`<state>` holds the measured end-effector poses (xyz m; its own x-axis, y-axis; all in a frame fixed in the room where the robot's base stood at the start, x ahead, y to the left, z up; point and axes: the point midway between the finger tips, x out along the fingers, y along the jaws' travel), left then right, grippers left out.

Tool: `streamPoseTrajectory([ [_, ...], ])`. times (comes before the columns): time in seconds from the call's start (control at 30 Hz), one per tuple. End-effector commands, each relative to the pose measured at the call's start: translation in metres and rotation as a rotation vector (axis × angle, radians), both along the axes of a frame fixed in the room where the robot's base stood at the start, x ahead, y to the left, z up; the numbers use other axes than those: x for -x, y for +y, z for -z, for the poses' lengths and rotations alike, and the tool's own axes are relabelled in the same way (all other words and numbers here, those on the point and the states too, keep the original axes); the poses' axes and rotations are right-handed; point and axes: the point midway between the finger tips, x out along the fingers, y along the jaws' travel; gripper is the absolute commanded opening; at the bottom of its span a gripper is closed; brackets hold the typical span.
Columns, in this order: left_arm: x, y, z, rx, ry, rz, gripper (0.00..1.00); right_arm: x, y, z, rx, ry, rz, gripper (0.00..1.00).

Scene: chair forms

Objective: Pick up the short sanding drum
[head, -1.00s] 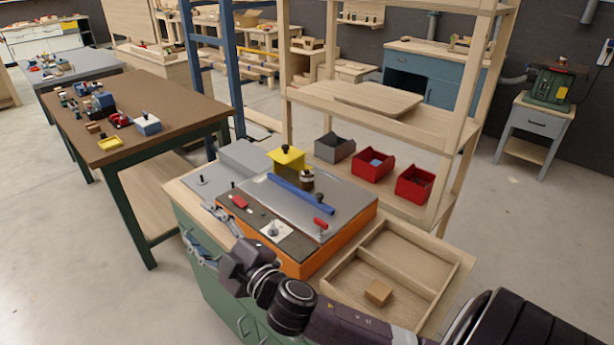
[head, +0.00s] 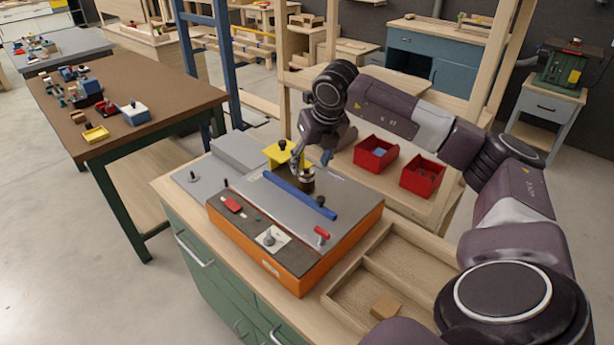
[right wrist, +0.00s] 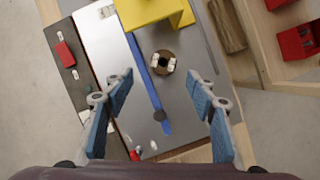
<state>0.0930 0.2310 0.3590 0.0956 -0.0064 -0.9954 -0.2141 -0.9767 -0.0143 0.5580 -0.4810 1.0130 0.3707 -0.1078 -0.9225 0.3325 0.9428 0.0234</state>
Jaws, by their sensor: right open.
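The short sanding drum (head: 307,184) is a small upright brown cylinder with a dark top. It stands on the grey top of the orange-sided machine (head: 330,254), beside the long blue bar (head: 298,194). In the right wrist view the drum (right wrist: 163,62) appears from above as a round brown ring with pale patches and a dark centre. My right gripper (head: 312,159) is open and empty above the drum, pointing down. In the right wrist view its blue fingers (right wrist: 160,78) are spread, with the drum slightly beyond the tips between them. My left gripper is out of view.
A yellow block (head: 280,153) stands close to the drum, and the blue bar (right wrist: 150,85) lies on its other side. A red part (head: 321,232) sits near the machine's front edge. A wooden tray (head: 392,262) holds a small block. Red bins (head: 375,153) stand on the shelf behind.

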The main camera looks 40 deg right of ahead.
Motion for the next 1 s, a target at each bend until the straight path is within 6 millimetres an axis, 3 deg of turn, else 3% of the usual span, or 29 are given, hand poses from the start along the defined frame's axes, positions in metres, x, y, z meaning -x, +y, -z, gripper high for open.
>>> streamPoseTrajectory([
  [0.13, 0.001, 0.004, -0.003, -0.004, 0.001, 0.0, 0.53, 0.001, -0.012, 0.007, 0.023, 0.016, 0.023, 0.52],
  [0.63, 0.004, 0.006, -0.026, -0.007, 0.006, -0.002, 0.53, -0.028, -0.016, 0.063, 0.019, 0.015, 0.018, 0.52],
  [0.9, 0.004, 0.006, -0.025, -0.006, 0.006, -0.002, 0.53, -0.03, -0.016, 0.068, 0.019, 0.011, 0.018, 0.52],
  [1.0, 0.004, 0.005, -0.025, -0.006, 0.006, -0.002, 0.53, -0.03, -0.016, 0.068, 0.019, 0.011, 0.018, 0.42],
])
